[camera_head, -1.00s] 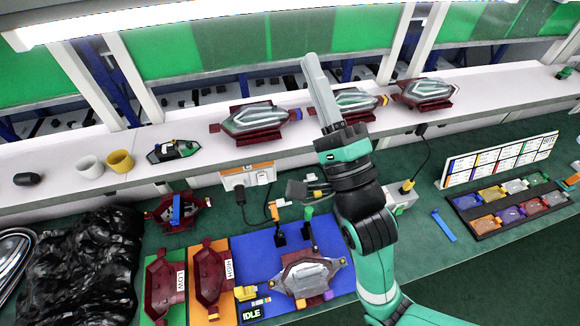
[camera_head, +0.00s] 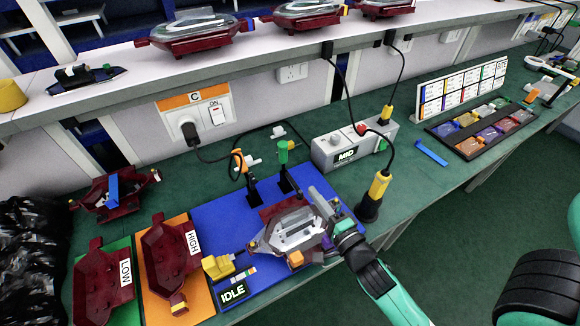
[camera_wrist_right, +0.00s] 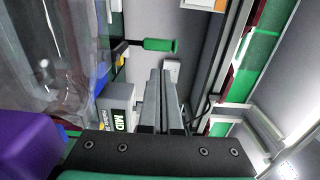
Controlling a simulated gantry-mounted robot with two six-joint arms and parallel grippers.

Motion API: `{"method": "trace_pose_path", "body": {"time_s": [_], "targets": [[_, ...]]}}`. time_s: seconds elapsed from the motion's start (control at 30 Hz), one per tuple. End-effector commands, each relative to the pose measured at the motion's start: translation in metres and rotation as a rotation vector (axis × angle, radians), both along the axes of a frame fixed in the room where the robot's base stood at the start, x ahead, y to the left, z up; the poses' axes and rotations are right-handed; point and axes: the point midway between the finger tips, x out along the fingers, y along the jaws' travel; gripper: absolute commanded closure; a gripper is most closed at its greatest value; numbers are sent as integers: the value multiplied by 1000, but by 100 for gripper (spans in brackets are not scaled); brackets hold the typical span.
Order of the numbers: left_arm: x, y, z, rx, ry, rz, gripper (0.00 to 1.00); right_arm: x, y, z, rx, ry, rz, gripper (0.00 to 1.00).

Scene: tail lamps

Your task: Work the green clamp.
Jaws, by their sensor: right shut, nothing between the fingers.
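The green clamp (camera_head: 283,153) stands on a black base at the back of the blue mat, with its green handle upright. In the right wrist view its handle (camera_wrist_right: 160,45) lies just beyond my fingertips, apart from them. My right gripper (camera_head: 315,192) is shut and empty, right of the clamp and nearer the viewer, over the right end of a clear tail lamp (camera_head: 297,228) on the mat. The fingers also show in the right wrist view (camera_wrist_right: 161,75). An orange clamp (camera_head: 238,163) stands left of the green one. My left gripper is not in view.
A grey box marked MID (camera_head: 330,150) stands behind, and a black-and-yellow tool (camera_head: 375,195) on a cord stands to the right. LOW (camera_head: 105,285) and HIGH (camera_head: 170,260) dark red trays lie left. A socket panel (camera_head: 205,112) is behind. Green table right of the tool is free.

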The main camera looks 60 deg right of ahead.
Motion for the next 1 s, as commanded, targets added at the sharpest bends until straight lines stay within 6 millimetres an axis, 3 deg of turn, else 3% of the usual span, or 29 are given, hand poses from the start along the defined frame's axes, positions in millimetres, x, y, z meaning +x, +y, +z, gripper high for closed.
{"method": "trace_pose_path", "body": {"time_s": [0.27, 0.6, 0.8, 1.0], "targets": [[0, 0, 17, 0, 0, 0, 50, 39, -30, 5, 0, -4, -2, 100], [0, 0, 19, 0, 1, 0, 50, 94, -70, 2, 0, -3, -1, 100], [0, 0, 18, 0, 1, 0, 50, 108, -80, 1, -1, -2, 0, 100], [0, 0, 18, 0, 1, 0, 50, 109, -80, 0, -1, -1, 0, 100]]}}
